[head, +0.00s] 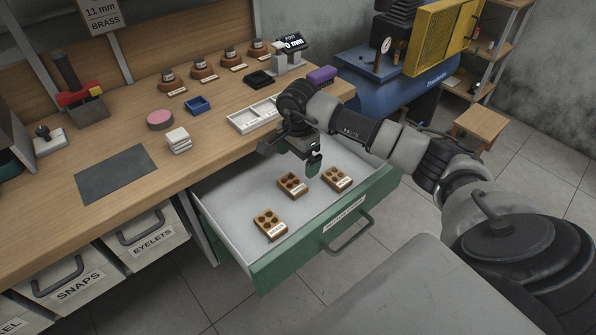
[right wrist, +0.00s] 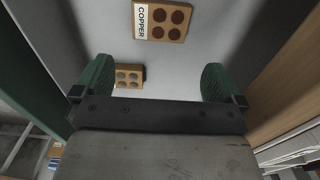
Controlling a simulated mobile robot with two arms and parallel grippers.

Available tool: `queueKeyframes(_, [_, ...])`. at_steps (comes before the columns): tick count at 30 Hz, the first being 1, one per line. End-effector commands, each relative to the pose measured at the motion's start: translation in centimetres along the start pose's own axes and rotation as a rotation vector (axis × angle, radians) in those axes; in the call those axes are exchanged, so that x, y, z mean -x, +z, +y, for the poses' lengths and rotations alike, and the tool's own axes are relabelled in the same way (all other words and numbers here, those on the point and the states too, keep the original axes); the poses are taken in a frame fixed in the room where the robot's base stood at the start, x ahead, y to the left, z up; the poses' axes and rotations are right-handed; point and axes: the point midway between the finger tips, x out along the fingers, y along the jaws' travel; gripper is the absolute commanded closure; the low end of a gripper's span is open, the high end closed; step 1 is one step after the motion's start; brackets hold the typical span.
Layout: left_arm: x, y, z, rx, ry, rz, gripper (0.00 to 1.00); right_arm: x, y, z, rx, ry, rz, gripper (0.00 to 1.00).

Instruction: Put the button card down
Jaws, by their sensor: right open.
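Three button cards lie flat on the floor of the open drawer in the head view: a left one (head: 270,224), a middle one (head: 292,185) and a right one (head: 337,178). My right gripper (head: 292,155) hangs above the drawer, open and empty. In the right wrist view a card labelled COPPER (right wrist: 162,20) lies beyond the fingertips. My left gripper is out of view.
The green-fronted drawer (head: 270,268) is pulled out, with bare floor around the cards. On the bench are a dark mat (head: 116,174), a white stack (head: 178,140), a pink disc (head: 160,119), a blue tray (head: 198,105) and a white divided tray (head: 245,121).

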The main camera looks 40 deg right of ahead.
Motion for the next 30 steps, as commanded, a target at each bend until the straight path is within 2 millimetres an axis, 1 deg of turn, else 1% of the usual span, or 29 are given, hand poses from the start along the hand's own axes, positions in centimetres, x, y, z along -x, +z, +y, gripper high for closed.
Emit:
queueKeyframes(1, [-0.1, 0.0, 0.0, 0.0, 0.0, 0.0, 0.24, 1.1, -0.1, -0.1, 0.0, -0.004, 0.002, 0.0])
queueKeyframes(3, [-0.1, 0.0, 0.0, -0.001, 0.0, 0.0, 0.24, 2.3, -0.1, 0.0, 0.0, -0.002, 0.002, 0.0])
queueKeyframes(6, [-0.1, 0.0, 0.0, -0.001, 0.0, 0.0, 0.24, 3.6, 0.0, 0.0, 0.0, -0.001, 0.001, 0.0])
queueKeyframes(9, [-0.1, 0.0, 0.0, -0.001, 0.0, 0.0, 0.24, 4.3, 0.0, 0.0, 0.0, 0.001, 0.001, 0.0])
queueKeyframes(14, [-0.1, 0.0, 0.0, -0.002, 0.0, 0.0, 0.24, 4.7, 0.0, 0.0, 0.0, 0.001, 0.001, 0.0])
queueKeyframes(27, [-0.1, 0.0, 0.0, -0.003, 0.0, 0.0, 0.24, 4.7, 0.0, 0.0, 0.0, 0.001, 0.0, 0.0])
queueKeyframes(30, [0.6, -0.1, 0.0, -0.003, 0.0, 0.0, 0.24, 5.4, 0.0, 0.0, -0.001, 0.001, 0.0, 0.0])
